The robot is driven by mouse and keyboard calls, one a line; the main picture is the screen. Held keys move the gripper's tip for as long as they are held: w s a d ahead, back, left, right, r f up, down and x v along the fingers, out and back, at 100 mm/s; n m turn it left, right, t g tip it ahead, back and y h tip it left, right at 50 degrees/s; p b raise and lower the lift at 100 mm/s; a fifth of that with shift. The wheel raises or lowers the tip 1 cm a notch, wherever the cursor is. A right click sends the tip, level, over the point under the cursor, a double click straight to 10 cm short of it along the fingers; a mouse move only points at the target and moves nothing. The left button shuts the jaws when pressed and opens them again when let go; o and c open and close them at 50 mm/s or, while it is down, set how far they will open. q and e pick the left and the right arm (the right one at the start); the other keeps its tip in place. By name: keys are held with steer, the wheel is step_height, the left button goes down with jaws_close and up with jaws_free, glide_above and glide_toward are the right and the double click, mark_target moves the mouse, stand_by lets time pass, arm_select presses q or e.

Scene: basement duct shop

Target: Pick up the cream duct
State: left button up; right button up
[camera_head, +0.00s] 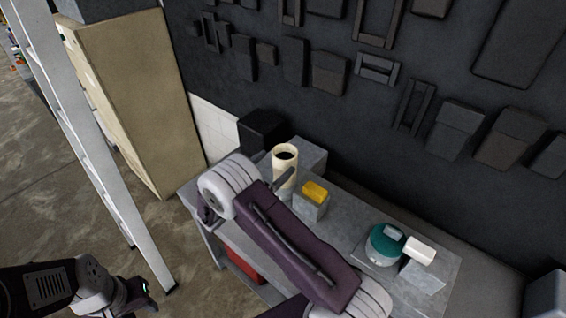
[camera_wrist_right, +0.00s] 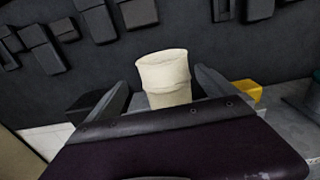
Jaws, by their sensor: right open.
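The cream duct (camera_head: 286,168) is an upright, open-topped cylinder on the grey bench, toward its far left part. It also shows in the right wrist view (camera_wrist_right: 166,78), between the two dark fingers. My right gripper (camera_head: 283,181) is open, with one finger on each side of the duct in the wrist view; I cannot tell whether they touch it. The duct's lower part is hidden behind the gripper body. My left gripper (camera_head: 145,288) is low at the left, away from the bench, and its jaws are too small to read.
On the grey bench (camera_head: 345,212) a yellow block (camera_head: 315,191) sits on a grey block right of the duct. A teal round object (camera_head: 384,243) stands farther right. A black box (camera_head: 262,131) is behind the duct. A ladder (camera_head: 85,130) stands at left.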

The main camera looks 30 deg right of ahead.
mark_target(292, 151)
steer(key=shift+w+d, duration=0.25)
steer(key=shift+d, duration=0.05)
steer(key=p, duration=0.1)
steer(key=d+r+p, duration=0.1)
steer(key=shift+s+d+r+p, duration=0.1)
steer(key=shift+s+r+p, duration=0.15)
steer(key=shift+s+p, duration=0.1)
steer(key=shift+d+f, duration=0.1)
steer(key=shift+d, duration=0.1)
steer(key=p+x, duration=0.3)
steer(key=x, duration=0.2)
steer(key=shift+w+d+f, duration=0.15)
steer(key=shift+w+f, duration=0.05)
steer(key=shift+w, duration=0.05)
steer(key=shift+w+d+f, duration=0.1)
steer(key=shift+w+d, duration=0.1)
steer(key=shift+d, duration=0.15)
steer(key=shift+s+a, duration=0.15)
steer(key=shift+s, duration=0.05)
steer(key=shift+s+a, duration=0.1)
steer(key=shift+c, duration=0.9)
arm_select(q)
step_height(292, 151, up, 6)
steer(key=a, duration=0.1)
steer(key=shift+s, duration=0.45)
arm_select(e)
jaws_close()
